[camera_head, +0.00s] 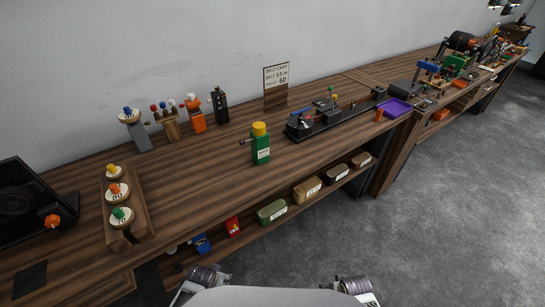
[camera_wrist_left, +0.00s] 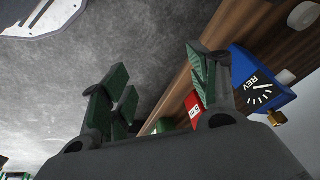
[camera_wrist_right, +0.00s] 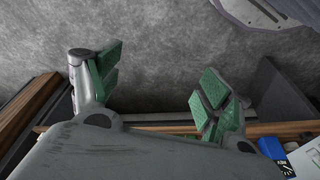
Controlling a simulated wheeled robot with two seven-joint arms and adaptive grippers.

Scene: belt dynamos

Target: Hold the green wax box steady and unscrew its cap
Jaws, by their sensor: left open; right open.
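The green wax box (camera_head: 261,151) stands upright near the front edge of the wooden bench, with a pale label on its front. Its yellow cap (camera_head: 259,128) sits on top, and a small dark part sticks out at its left side. My left gripper (camera_wrist_left: 157,80) is open, with nothing between its green-padded fingers. My right gripper (camera_wrist_right: 160,80) is also open and empty. Both are low, in front of the bench and apart from the wax box. The wax box does not clearly show in either wrist view.
A wooden rack (camera_head: 126,205) with knobs stands left of the box. A long black device (camera_head: 335,119) and a purple tray (camera_head: 396,108) are to its right. A blue box (camera_wrist_left: 262,82) and several bins sit on the lower shelf. The bench around the wax box is clear.

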